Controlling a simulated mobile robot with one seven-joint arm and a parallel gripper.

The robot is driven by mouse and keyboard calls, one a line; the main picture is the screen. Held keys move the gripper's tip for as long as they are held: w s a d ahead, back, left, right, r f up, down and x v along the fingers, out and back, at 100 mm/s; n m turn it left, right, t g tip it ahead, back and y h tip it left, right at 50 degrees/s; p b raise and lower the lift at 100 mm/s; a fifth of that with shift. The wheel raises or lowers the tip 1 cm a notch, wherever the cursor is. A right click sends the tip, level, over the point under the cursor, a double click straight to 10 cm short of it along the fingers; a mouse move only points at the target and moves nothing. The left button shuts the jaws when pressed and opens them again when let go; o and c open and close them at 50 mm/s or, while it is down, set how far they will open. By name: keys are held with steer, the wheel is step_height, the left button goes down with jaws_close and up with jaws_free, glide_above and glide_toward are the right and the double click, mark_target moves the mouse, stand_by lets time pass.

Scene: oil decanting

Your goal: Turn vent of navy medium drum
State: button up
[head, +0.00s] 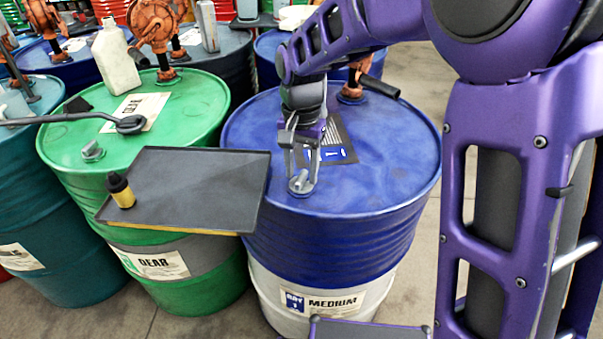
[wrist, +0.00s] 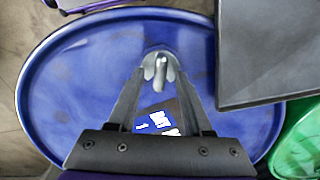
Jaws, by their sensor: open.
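The navy medium drum (head: 335,235) stands upright in the middle of the head view, with a "MEDIUM" label on its pale lower part. Its grey vent (head: 301,184) sits on the lid near the front left edge. In the wrist view the vent (wrist: 158,68) shows as a round base with a raised tab at the upper middle. My gripper (head: 303,172) points down over the lid, its fingers open and close around or just above the vent. In the wrist view the fingertips (wrist: 160,75) lie on either side of it. I cannot tell whether they touch it.
A dark tray (head: 200,175) spans from the green drum (head: 75,150) to the navy drum's left edge, close to my gripper. A small black and yellow bottle (head: 121,190) stands on it. A rusty pump (head: 352,85) with a dark spout rises at the navy lid's back.

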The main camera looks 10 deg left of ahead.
steer(key=shift+f, duration=0.35)
jaws_close()
